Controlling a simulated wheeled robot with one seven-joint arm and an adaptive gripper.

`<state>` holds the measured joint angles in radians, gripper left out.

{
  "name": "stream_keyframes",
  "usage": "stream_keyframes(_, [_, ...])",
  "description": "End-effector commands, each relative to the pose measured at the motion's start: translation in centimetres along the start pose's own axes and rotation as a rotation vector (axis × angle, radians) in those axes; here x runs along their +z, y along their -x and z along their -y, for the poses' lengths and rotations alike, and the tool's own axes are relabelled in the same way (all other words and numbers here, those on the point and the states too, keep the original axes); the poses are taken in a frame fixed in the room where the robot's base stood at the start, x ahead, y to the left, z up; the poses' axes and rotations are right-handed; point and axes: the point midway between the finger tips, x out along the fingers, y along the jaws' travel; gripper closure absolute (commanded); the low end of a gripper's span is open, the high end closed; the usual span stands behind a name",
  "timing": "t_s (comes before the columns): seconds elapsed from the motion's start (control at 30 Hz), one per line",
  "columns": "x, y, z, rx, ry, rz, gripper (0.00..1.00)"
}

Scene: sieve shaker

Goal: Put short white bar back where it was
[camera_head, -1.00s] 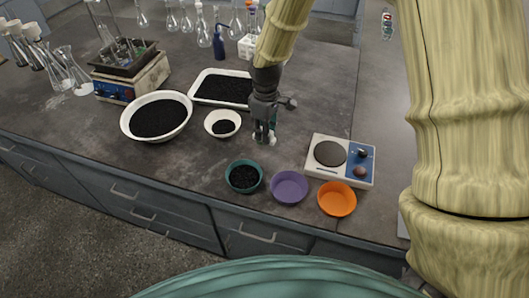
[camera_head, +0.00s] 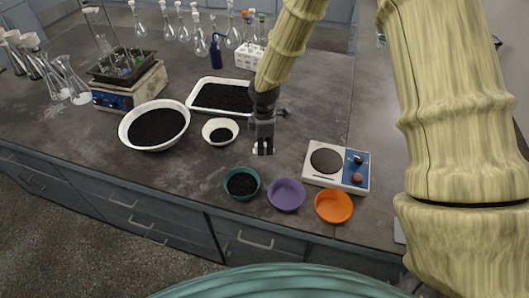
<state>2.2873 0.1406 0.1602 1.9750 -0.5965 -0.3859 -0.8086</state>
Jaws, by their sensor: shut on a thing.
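My gripper (camera_head: 263,149) points down over the grey bench, between the small white bowl and the hotplate. It is shut on a small white thing, the short white bar (camera_head: 256,151), which shows only as a pale spot at the fingertips. The fingers hide most of it, and I cannot tell whether it touches the bench.
Teal (camera_head: 241,196), purple (camera_head: 286,195) and orange (camera_head: 333,206) bowls stand near the front edge. A white hotplate (camera_head: 318,179) is at right. A large white bowl (camera_head: 181,137), a small white bowl (camera_head: 207,138) and a white tray (camera_head: 197,86) hold black grains.

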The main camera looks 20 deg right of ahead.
Motion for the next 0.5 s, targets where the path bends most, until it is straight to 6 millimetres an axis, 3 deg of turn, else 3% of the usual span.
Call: stream_keyframes(0.5, [0.0,-4.1,0.0,0.000,-0.001,0.000,1.00])
